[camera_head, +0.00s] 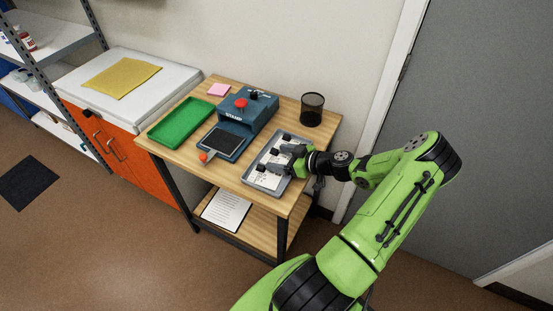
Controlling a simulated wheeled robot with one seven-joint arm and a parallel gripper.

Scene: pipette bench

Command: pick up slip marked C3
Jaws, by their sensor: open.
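My gripper (285,160) is open over a grey tray (247,178) at the right front of the wooden table. White slips (267,181) with small dark marks lie in the tray. The marks are too small to read, so I cannot tell which slip is C3. My gripper and wrist hide part of the tray and some of its slips. I cannot tell how high the fingers are above the slips, or whether they touch any.
A blue stamp machine (246,111) with a red knob and a green tray (182,125) stand left of the grey tray. A black mesh cup (312,108) stands behind it. A pink pad (218,90) lies at the back. A printed sheet (226,210) lies on the lower shelf.

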